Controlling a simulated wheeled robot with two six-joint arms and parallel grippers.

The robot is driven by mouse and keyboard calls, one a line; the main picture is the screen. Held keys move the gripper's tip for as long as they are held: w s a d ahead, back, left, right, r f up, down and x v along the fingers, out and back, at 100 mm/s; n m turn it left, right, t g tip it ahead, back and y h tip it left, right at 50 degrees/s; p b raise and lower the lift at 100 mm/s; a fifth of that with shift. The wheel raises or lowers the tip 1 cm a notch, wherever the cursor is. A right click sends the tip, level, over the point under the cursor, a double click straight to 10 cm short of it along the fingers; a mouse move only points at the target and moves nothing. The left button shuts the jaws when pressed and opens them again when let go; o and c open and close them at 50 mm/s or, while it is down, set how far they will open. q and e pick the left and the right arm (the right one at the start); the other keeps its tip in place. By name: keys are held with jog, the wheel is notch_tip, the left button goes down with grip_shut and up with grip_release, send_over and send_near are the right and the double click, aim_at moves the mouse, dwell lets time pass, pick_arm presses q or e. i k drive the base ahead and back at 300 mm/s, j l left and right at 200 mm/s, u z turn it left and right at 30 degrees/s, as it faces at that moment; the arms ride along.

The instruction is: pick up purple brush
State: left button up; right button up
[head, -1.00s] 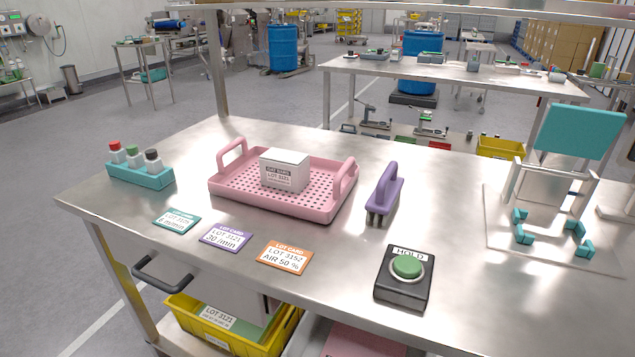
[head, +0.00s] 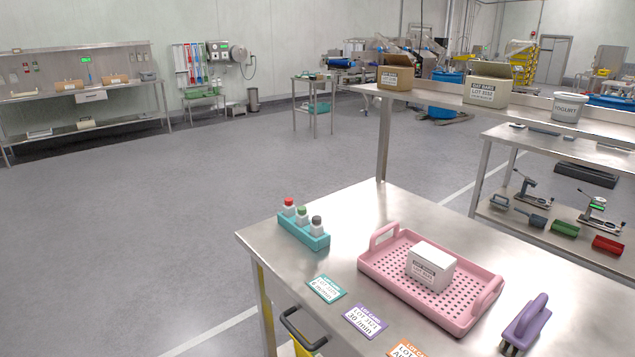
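The purple brush (head: 525,325) stands on the steel table (head: 370,212) at the lower right of the head view. Its looped handle points up and its dark bristles face down. It is just right of the pink perforated tray (head: 375,268), with a small gap between them. Neither of my grippers shows in the head view.
A white box (head: 431,266) sits in the pink tray. A teal rack (head: 303,232) with capped bottles stands at the table's left end. Several lot cards, such as the purple one (head: 365,321), lie in front of the tray. Open floor (head: 130,220) lies to the left.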

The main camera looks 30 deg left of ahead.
aim_at(523, 329)
jog(key=k+j+u, duration=0.1)
jog(key=u, duration=0.3)
jog(key=k+j+u, duration=0.15)
jog(key=u, duration=0.25)
jog(key=k+j+u, duration=0.2)
jog(key=u, duration=0.2)
jog(key=z, duration=1.6)
jog(key=k+l, duration=0.05)
